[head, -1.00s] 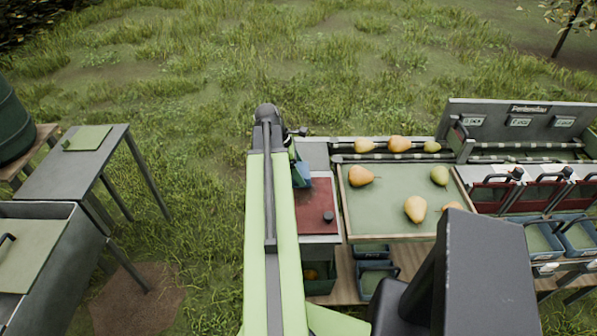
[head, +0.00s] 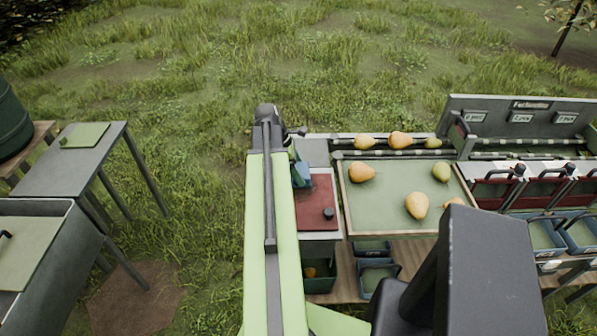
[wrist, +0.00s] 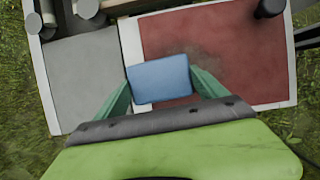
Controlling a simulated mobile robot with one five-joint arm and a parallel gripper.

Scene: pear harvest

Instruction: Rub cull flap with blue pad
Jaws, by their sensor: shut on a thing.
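The cull flap is a dark red panel (head: 316,198) with a black knob, left of the pear tray. It fills the right of the wrist view (wrist: 235,55), with a brownish smudge near its middle. My gripper (wrist: 161,82) is shut on the blue pad (wrist: 160,78), its green fingers on either side. The pad is over the flap's left edge, overlapping the pale border and grey plate; I cannot tell whether it touches. In the head view the pad (head: 301,175) shows partly beside my arm, at the flap's upper left.
A green tray with pears (head: 385,220) stands right of the flap. The black knob (wrist: 269,8) rises from the flap's far right. A grey plate (wrist: 85,75) lies left of it. A green bin (head: 319,275) sits below. Grey tables (head: 70,170) stand at left.

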